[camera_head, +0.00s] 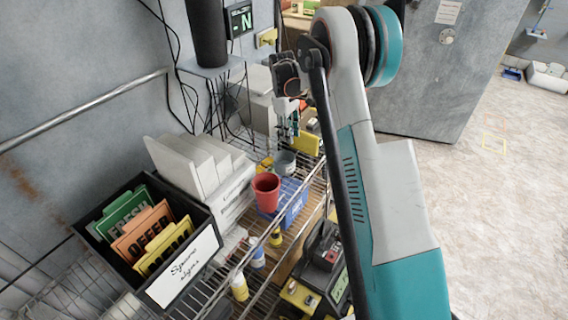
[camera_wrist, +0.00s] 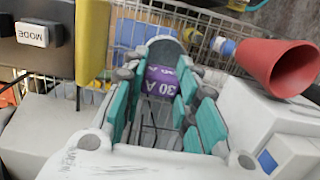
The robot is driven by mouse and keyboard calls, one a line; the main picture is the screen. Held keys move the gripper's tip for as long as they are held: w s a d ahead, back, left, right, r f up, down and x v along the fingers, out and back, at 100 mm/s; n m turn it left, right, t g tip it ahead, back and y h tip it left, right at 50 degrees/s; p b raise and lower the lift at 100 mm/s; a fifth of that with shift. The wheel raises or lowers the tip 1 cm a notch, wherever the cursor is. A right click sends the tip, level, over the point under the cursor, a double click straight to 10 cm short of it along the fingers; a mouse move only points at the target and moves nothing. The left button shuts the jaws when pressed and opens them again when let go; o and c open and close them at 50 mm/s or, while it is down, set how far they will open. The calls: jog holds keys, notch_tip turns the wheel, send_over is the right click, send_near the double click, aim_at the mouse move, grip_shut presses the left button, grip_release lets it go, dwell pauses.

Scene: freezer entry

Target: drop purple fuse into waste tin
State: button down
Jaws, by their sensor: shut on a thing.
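The purple fuse (camera_wrist: 164,80), marked 30 A, is between the teal fingers of my gripper (camera_wrist: 160,84) in the wrist view. My gripper is shut on it. In the head view my gripper (camera_head: 289,127) points down over the wire shelf, and the fuse cannot be made out there. A small grey tin (camera_head: 285,162), which looks like the waste tin, stands on the shelf just below my gripper. A dark grey rounded shape (camera_wrist: 165,46), probably this tin, shows just beyond the fuse in the wrist view; the fingers partly hide it.
A red cup (camera_head: 266,190) stands near the tin, by a blue box (camera_head: 292,203); the cup also shows in the wrist view (camera_wrist: 278,66). Yellow blocks (camera_head: 305,143) lie behind the tin. A black box of signs (camera_head: 187,266) is at front left.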

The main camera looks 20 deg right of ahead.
jog(key=shift+f+b, duration=0.7)
jog(key=shift+f, duration=1.55)
jog(key=c, duration=1.2)
grip_release()
jog(key=shift+r, duration=0.1)
jog(key=r, duration=0.8)
jog(key=w+r, duration=0.1)
jog(key=r, duration=0.2)
jog(key=shift+w+a+r, duration=0.1)
jog(key=shift+a+r, duration=0.3)
